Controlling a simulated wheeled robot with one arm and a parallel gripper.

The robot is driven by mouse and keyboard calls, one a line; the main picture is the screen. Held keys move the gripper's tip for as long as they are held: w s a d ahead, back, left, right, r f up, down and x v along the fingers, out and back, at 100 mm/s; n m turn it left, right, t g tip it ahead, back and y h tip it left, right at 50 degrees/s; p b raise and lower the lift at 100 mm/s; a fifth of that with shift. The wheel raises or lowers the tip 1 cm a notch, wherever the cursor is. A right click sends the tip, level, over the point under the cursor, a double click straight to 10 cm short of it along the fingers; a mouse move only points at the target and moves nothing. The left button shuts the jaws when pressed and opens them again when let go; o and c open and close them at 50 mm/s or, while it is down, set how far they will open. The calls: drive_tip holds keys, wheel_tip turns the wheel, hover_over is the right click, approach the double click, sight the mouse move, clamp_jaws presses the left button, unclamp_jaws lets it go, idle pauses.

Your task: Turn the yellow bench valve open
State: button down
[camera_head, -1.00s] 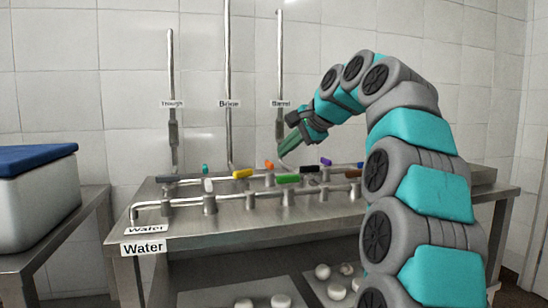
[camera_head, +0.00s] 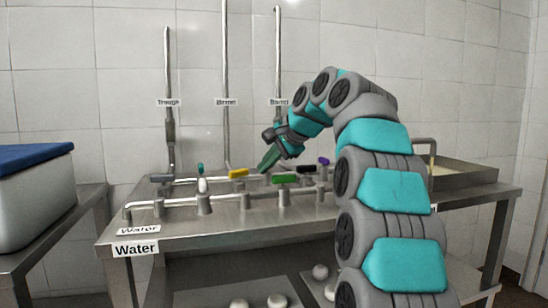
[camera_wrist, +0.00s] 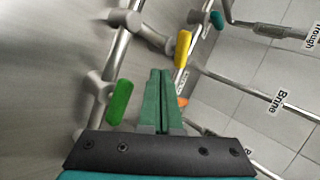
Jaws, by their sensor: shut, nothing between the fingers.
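The yellow bench valve's handle (camera_head: 238,173) sits on the rear pipe of the steel bench, left of my gripper in the head view. In the wrist view the yellow handle (camera_wrist: 182,48) lies just beyond and right of the fingertips. My gripper (camera_head: 263,170) points down and left, with its green fingers together and nothing between them. In the wrist view the fingers (camera_wrist: 160,72) are closed side by side. They look apart from the yellow handle, but the exact gap is hard to tell. An orange handle (camera_wrist: 183,101) is partly hidden beside the fingers.
A green handle (camera_head: 285,179) is close to my gripper on the front pipe. White (camera_head: 202,185), black (camera_head: 306,169) and purple (camera_head: 323,161) handles stand nearby. Labelled upright pipes rise behind. A blue-lidded box (camera_head: 35,195) stands at left.

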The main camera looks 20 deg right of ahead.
sight(246, 174)
drive_tip(key=shift+x, duration=1.1)
drive_tip(key=shift+w+a+p, duration=0.15)
drive_tip(key=shift+w+a, duration=0.15)
drive_tip(key=shift+w, duration=0.3)
drive_tip(key=shift+w+a+p, duration=0.15)
drive_tip(key=shift+w+a, duration=0.15)
drive_tip(key=shift+w, duration=0.3)
drive_tip(key=shift+w+a+p, duration=0.15)
drive_tip(key=shift+w+a, duration=0.15)
drive_tip(key=shift+w, duration=0.35)
drive_tip(key=shift+s+d, duration=0.1)
drive_tip(key=shift+s, duration=0.05)
